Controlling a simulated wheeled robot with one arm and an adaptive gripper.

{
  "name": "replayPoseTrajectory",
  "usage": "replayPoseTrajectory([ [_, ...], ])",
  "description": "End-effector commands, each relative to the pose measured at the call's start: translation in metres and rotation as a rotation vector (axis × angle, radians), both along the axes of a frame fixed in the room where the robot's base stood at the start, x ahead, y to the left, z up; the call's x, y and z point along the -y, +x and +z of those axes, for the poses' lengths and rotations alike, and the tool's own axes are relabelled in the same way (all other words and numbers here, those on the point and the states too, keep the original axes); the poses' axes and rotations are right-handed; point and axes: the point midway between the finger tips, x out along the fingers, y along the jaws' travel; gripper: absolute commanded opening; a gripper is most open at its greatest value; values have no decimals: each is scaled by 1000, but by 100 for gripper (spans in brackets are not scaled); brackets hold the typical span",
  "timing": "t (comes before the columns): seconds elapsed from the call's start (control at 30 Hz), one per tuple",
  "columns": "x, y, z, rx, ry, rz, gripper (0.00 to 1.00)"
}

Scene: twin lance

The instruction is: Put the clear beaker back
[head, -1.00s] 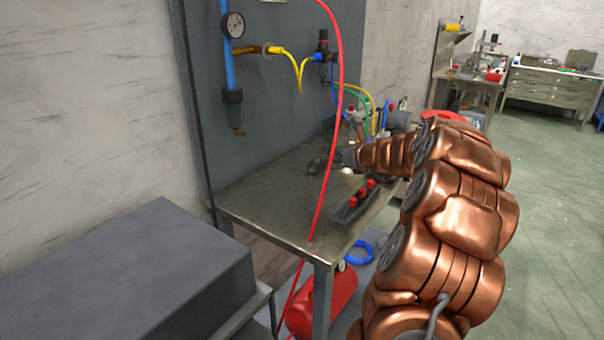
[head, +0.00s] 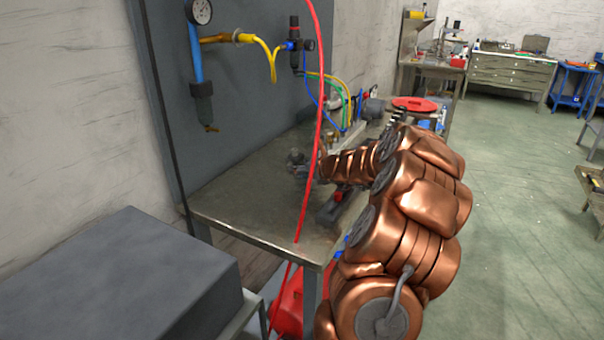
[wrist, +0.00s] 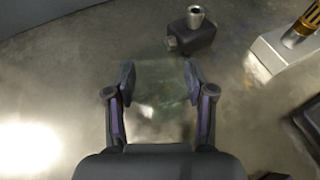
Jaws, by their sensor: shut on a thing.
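The clear beaker (wrist: 160,98) shows in the wrist view as a faint, see-through shape between the two fingers. My gripper (wrist: 160,80) is shut on it, one finger on each side. Metal bench top (wrist: 70,75) shows through and around the beaker. I cannot tell whether its base touches the bench. In the head view my gripper (head: 300,163) is small and dark over the workbench (head: 240,205), at the end of my copper arm. I cannot make out the beaker there.
A dark fitting with a metal stub (wrist: 194,32) stands just beyond the gripper, and a pale block with a brass part (wrist: 285,48) lies to the right. A red hose (head: 311,120) hangs before the bench. The bench's near left part is clear.

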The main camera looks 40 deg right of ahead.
Motion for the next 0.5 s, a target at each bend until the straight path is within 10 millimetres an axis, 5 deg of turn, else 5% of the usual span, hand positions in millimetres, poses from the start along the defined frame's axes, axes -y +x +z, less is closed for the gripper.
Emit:
replayPoseTrajectory([
  [0.13,-1,1,-16,-1,1,1,20],
  [0.5,0,1,-18,1,0,1,20],
])
